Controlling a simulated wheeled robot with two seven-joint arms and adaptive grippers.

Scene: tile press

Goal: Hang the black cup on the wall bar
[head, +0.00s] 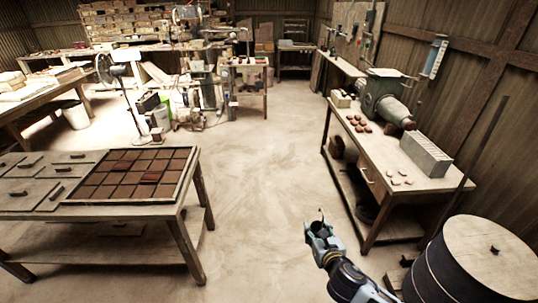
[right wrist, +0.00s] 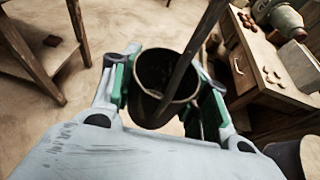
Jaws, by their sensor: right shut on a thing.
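The black cup (right wrist: 151,72) is between the green-padded fingers of my right gripper (head: 322,233), which is shut on it. In the right wrist view I look down into its round, open mouth. A long dark strip crosses the mouth in that view; I cannot tell whether it is part of the cup. In the head view the gripper is held over open floor, left of the right-hand workbench, and the cup is too small there to make out well. I cannot pick out the wall bar in either view. My left gripper is not in view.
A workbench (head: 400,160) with a grey-green machine (head: 384,94) and a pale block (head: 426,155) stands along the right wall. A drum (head: 482,262) stands at lower right. A table with a tile tray (head: 190,170) is at left. The middle floor is clear.

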